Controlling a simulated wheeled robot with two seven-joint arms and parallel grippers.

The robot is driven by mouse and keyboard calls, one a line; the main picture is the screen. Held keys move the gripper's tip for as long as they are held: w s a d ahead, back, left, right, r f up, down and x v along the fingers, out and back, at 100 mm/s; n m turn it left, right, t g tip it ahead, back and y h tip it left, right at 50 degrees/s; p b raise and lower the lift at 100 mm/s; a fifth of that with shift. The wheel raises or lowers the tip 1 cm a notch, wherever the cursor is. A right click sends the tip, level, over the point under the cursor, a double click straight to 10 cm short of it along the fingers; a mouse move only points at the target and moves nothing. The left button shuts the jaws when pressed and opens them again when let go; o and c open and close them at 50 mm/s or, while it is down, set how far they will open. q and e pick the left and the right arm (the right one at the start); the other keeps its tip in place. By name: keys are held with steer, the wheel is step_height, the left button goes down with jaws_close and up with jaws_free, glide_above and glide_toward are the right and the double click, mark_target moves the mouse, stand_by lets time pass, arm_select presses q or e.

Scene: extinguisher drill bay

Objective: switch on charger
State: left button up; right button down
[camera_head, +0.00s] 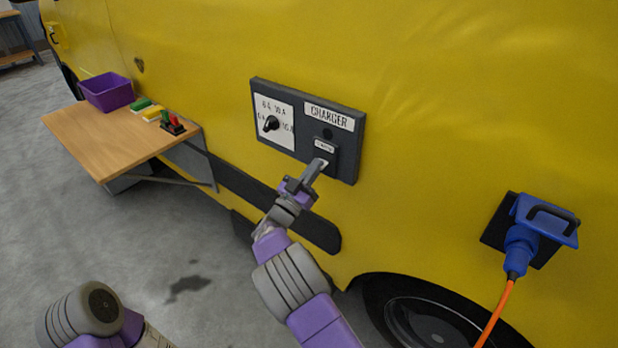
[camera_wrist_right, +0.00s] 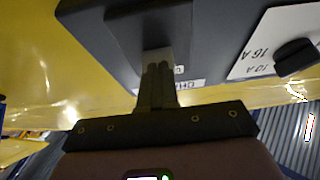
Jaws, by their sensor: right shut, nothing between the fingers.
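The charger panel (camera_head: 261,97) is a dark grey box on the yellow vehicle side, with a "CHARGER" label (camera_head: 329,117). A black rotary knob (camera_head: 270,124) sits on a white dial plate at its left; the knob also shows in the right wrist view (camera_wrist_right: 296,57). A small labelled switch housing (camera_head: 325,148) is at the panel's lower right. My right gripper (camera_head: 318,166) is shut and empty, its fingertips at the lower part of this housing. In the right wrist view the fingertips (camera_wrist_right: 158,70) reach its pale part; contact is unclear, and they hide the switch. My left gripper is out of view.
A blue plug (camera_head: 545,222) with an orange cable (camera_head: 495,318) is in a socket at the right. A wooden shelf (camera_head: 95,140) at the left holds a purple bin (camera_head: 107,92) and small coloured items. A wheel (camera_head: 440,318) is below the panel.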

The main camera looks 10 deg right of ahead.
steer(key=shift+r, duration=0.1)
steer(key=shift+w+d+r+y+p, duration=0.1)
steer(key=shift+d+r+y+p, duration=0.15)
steer(key=shift+p, duration=0.3)
steer(key=shift+a+f, duration=0.1)
steer(key=shift+f, duration=0.05)
steer(key=s+a+f+p, duration=0.1)
steer(key=s+a, duration=0.7)
steer(key=a, duration=0.3)
steer(key=shift+s+f, duration=0.3)
steer(key=shift+f, duration=0.05)
